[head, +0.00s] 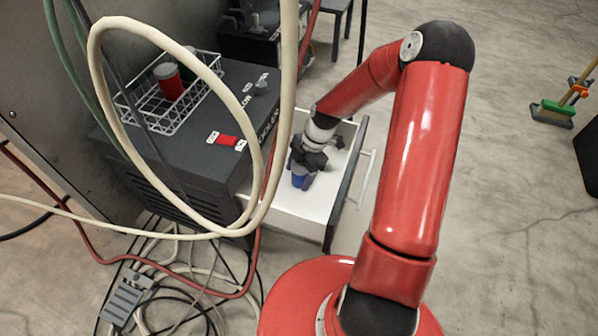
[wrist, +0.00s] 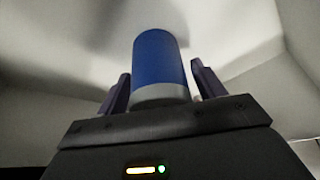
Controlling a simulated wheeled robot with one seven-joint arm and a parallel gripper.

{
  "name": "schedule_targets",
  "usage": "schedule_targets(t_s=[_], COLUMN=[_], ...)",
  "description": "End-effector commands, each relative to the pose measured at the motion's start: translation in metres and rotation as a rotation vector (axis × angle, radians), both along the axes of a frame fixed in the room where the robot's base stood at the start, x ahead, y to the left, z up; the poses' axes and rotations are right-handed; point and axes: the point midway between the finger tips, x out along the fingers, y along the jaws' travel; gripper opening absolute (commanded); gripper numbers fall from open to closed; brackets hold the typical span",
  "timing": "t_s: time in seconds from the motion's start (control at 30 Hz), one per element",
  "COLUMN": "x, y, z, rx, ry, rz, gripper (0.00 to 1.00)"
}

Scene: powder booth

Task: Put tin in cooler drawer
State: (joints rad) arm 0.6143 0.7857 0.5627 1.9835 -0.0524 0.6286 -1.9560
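The tin (head: 298,182) is blue with a grey end band and is inside the pulled-out white drawer (head: 285,222) of the dark cooler (head: 190,165). My gripper (head: 304,178) reaches down into the drawer over the tin and hides part of it. In the wrist view the tin (wrist: 160,65) is between the two dark fingers of my gripper (wrist: 163,85). A narrow gap shows between the tin and the fingers, so my gripper looks open around it. Whether the tin touches the drawer floor is hard to tell.
A white wire basket (head: 175,120) with a red can (head: 168,80) and a green one stands on the cooler. A cream hose (head: 100,95) loops in front. Cables and a foot pedal (head: 128,297) lie on the floor. Open floor is at right, with a green broom (head: 556,107).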

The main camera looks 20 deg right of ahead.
Motion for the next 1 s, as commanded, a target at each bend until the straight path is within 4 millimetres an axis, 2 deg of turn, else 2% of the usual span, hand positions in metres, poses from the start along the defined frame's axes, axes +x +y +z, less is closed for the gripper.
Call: schedule_targets(t_s=[0.37, 0.47, 0.8, 1.0], x=[0.000, 0.002, 0.009, 0.012], y=[-0.001, -0.006, -0.032, -0.042], z=[0.005, 0.017, 0.084, 0.107], rx=[0.000, -0.001, -0.001, -0.001], ry=[-0.001, -0.002, -0.002, 0.000], rz=[-0.001, -0.003, -0.003, 0.000], gripper=[0.72, 0.72, 0.72, 0.72])
